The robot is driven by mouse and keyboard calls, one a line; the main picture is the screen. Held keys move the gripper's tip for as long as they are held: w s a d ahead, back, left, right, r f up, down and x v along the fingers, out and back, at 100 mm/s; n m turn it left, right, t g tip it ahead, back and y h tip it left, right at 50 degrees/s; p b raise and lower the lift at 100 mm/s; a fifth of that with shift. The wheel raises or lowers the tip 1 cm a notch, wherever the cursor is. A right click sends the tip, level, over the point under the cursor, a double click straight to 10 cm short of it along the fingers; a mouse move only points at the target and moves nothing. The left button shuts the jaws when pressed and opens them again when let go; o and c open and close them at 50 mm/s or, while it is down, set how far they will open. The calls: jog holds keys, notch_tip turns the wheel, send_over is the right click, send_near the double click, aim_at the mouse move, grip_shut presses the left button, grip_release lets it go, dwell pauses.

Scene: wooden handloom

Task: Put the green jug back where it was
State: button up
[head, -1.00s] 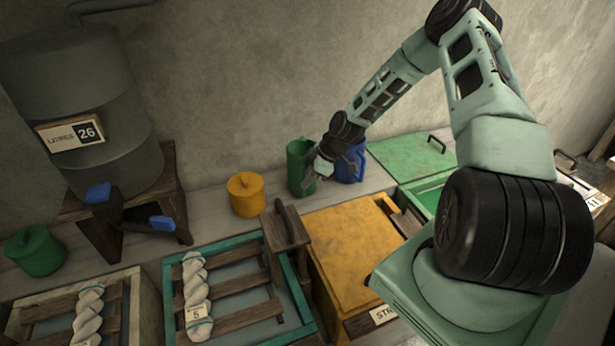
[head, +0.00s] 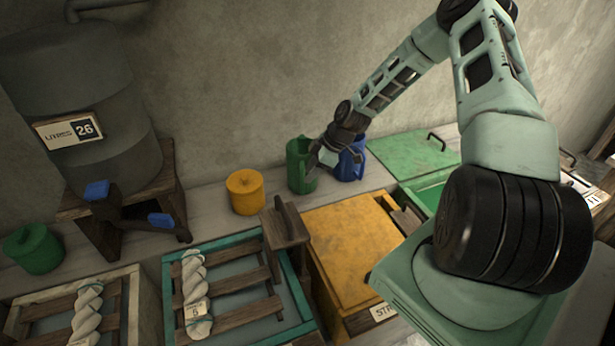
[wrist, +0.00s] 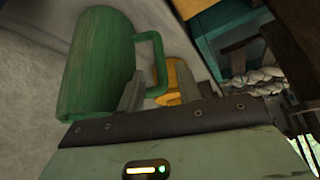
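The green jug (head: 298,166) stands upright on the back shelf, between the yellow lidded pot and the blue jug. In the wrist view the green jug (wrist: 98,62) fills the upper left, with its handle turned toward my gripper. My gripper (head: 318,158) is at the jug's right side, in front of the gap to the blue jug. In the wrist view my gripper (wrist: 158,88) has its fingers apart, with the jug's handle between or just beyond them. I cannot tell whether a finger touches it.
The blue jug (head: 350,162) stands close to the right, partly behind my gripper. The yellow pot (head: 245,193) is to the left. A yellow-topped box (head: 350,245) and a wooden bracket (head: 287,228) lie in front. A grey drum (head: 85,95) stands at the left.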

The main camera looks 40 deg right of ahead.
jog(key=b+v, duration=0.1)
jog(key=v, duration=0.7)
jog(key=s+a+r+g+h, duration=0.1)
jog(key=s+a+r, duration=0.2)
jog(key=a, duration=0.5)
jog(key=s+a+r+g, duration=0.2)
jog(key=s+a+r, duration=0.1)
jog(key=a, duration=0.4)
jog(key=s+a+r+g+h, duration=0.1)
jog(key=s+a+r, duration=0.2)
jog(key=a, duration=0.5)
jog(key=s+a+r+m+h, duration=0.1)
jog(key=s+a+r, duration=0.2)
jog(key=s, duration=0.6)
jog(key=s+a+r+m+h, duration=0.1)
jog(key=s+a+r, duration=0.3)
jog(key=s+a, duration=0.4)
jog(key=shift+s, duration=1.2)
jog(key=shift+a, duration=0.1)
